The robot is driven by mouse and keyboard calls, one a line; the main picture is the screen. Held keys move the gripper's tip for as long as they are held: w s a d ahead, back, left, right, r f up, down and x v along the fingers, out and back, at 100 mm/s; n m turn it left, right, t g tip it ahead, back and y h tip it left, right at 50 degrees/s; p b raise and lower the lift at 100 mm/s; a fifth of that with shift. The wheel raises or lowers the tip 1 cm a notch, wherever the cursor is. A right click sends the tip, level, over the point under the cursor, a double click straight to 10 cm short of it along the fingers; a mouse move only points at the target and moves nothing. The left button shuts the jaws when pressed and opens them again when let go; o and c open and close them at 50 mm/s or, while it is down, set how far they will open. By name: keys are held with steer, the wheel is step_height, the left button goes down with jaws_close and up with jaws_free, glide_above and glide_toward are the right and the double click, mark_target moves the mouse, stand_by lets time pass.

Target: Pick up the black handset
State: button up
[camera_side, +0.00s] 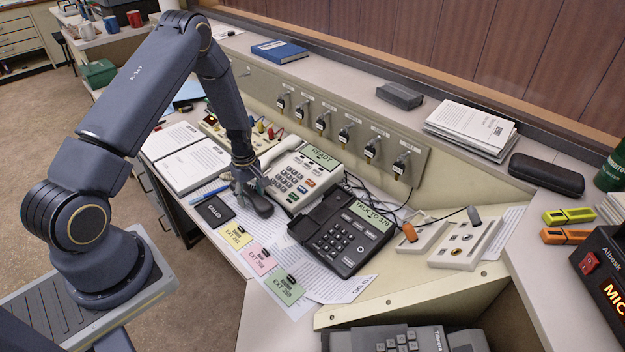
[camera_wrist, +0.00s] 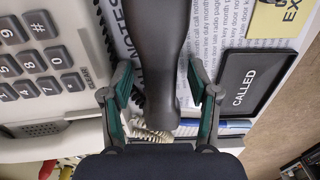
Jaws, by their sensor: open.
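The black handset (camera_side: 260,204) lies off its cradle on the papers, left of the black desk phone (camera_side: 345,238) in the side view. In the wrist view the handset (camera_wrist: 160,45) runs lengthwise up the picture. My gripper (camera_side: 248,184) is low over the handset's far end, partly hiding it. In the wrist view my gripper (camera_wrist: 160,92) is open, one green-padded finger on each side of the handset, with gaps visible. I cannot tell how far down the fingers reach beside it.
A white phone (camera_side: 302,178) stands close behind and right of my gripper. A black "CALLED" plate (camera_side: 214,211) lies close on its left. Yellow (camera_side: 236,235), pink (camera_side: 259,259) and green (camera_side: 285,288) cards lie toward the front edge. A key panel (camera_side: 335,115) rises behind.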

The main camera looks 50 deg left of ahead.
steer(key=shift+c, duration=0.3)
jaws_close()
steer(key=shift+r, duration=0.15)
